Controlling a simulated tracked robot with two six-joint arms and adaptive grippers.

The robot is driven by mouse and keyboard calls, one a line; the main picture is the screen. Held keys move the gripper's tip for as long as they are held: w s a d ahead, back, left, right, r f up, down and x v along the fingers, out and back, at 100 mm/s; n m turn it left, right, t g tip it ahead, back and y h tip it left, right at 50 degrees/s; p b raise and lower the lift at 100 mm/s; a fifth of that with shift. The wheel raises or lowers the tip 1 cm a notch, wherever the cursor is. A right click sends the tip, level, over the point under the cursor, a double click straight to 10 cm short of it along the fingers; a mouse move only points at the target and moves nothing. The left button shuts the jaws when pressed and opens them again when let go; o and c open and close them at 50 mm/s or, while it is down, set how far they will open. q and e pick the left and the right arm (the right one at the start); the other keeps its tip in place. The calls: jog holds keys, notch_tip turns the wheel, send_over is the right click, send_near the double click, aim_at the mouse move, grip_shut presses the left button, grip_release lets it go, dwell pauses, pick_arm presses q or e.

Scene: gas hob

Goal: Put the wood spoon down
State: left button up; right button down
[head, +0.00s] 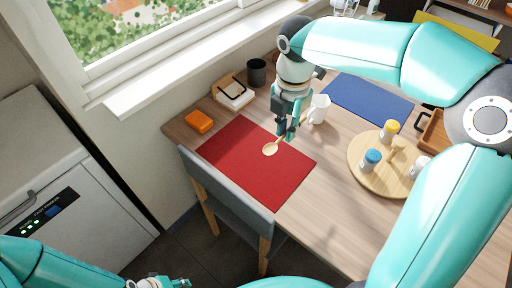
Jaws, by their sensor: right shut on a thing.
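The wood spoon (270,149) is pale with a round bowl. Its bowl is over the red placemat (255,165), near the mat's upper right part, and its handle runs up into my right gripper. I cannot tell whether the bowl touches the mat. My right gripper (286,133) points down and is shut on the spoon's handle, hiding the handle's end. My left gripper (165,283) shows only partly at the bottom edge, away from the table, and its fingers are too cut off to read.
A white jug (318,109) stands close to the right of my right gripper. A round wooden board (358,152) with shakers is at the right. A blue placemat (368,98), an orange block (200,121) and a dark cup (257,72) lie around. A grey chair (232,203) stands at the near edge.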

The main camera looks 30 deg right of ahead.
jog(key=shift+d+f, duration=0.15)
jog(key=shift+d, duration=0.05)
jog(key=b, duration=0.1)
send_over(282, 179)
notch_tip(282, 179, down, 15)
jog(key=shift+f+b, duration=0.35)
jog(key=shift+f, duration=1.85)
jog(key=shift+f, duration=0.1)
jog(key=c, duration=1.2)
grip_release()
jog(key=shift+o, duration=0.2)
